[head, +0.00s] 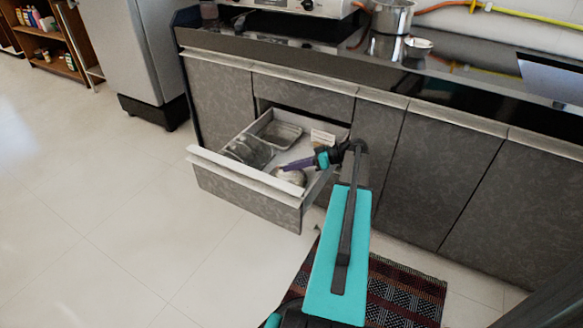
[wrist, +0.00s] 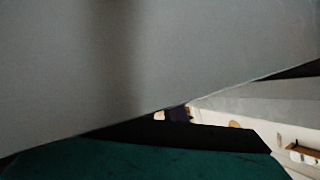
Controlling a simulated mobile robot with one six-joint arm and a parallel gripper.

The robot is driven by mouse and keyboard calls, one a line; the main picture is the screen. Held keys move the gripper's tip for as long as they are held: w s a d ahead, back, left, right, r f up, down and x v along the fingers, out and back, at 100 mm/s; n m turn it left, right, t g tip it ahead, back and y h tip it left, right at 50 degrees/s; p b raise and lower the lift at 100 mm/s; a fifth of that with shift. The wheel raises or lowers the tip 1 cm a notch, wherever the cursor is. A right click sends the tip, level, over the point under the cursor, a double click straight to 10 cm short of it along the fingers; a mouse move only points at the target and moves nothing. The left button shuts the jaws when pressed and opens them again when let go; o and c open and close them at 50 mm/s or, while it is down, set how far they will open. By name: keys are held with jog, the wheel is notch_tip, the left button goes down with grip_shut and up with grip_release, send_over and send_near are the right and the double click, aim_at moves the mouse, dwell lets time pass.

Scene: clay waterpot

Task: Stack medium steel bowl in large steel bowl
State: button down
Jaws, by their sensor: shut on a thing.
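My gripper (head: 297,166) is inside the open drawer, near its right side. It is shut on a shiny rounded bowl (head: 291,177), which looks like the medium steel bowl. The bowl is small in the head view, and the gripper partly hides it. A smooth grey surface fills most of the wrist view, and I cannot tell what it is. Another rounded, shiny thing (head: 247,151) lies in the left part of the drawer. I cannot tell if it is the large steel bowl.
The drawer (head: 247,186) stands pulled out, with its front panel and side walls around my gripper. A rectangular metal tray (head: 281,134) lies at its back. A steel pot (head: 393,16) and a small bowl (head: 418,46) stand on the dark counter. The floor to the left is clear.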

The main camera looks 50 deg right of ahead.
jog(key=c, duration=2.1)
grip_release()
jog(key=shift+r, duration=0.1)
jog(key=shift+r+p, duration=0.5)
jog(key=shift+r, duration=0.1)
jog(key=p+v, duration=0.2)
jog(key=v, duration=1)
jog(key=shift+p, duration=0.4)
jog(key=shift+w, duration=0.1)
